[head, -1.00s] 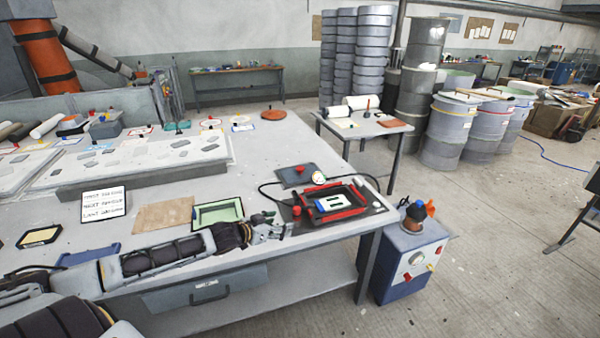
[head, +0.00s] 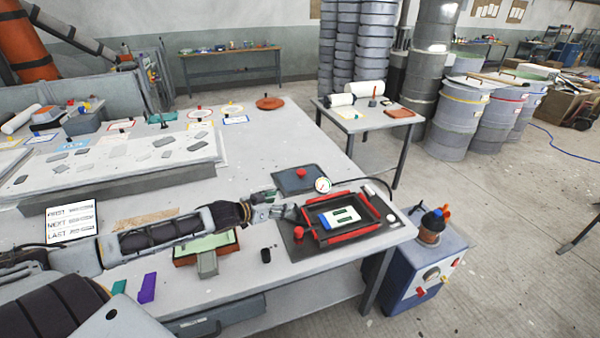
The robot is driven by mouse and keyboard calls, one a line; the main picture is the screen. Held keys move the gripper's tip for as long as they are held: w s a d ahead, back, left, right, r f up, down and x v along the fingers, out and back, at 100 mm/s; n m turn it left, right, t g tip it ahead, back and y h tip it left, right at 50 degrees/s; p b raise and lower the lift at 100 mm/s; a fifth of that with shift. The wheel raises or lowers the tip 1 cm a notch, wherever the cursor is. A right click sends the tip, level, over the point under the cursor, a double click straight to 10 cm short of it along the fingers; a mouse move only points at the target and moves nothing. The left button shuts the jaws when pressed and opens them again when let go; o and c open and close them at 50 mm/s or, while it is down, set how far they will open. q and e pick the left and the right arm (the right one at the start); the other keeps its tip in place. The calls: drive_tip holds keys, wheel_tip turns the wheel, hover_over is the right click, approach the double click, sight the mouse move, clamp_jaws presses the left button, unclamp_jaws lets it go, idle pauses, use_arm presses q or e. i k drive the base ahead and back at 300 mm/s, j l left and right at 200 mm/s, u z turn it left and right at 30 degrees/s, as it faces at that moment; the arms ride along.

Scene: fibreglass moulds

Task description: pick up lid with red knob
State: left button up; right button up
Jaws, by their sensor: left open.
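The lid (head: 290,184) is a flat dark grey plate with a red knob (head: 301,173) on top. It lies on the table behind the red-edged tray in the head view. My left gripper (head: 292,212) is open and empty. It is in front of the lid in the picture, just left of the tray, and apart from the knob. How high its fingertips are above the table is hard to tell. My right gripper is not in view.
A black tray with red edges (head: 309,238) holds a white and blue block (head: 339,218). A round gauge (head: 322,185) stands between lid and tray. A green-topped mould (head: 206,243) is under my left forearm. The table behind the lid is clear.

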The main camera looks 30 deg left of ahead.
sight(300, 179)
drive_tip(key=i+j, duration=0.75)
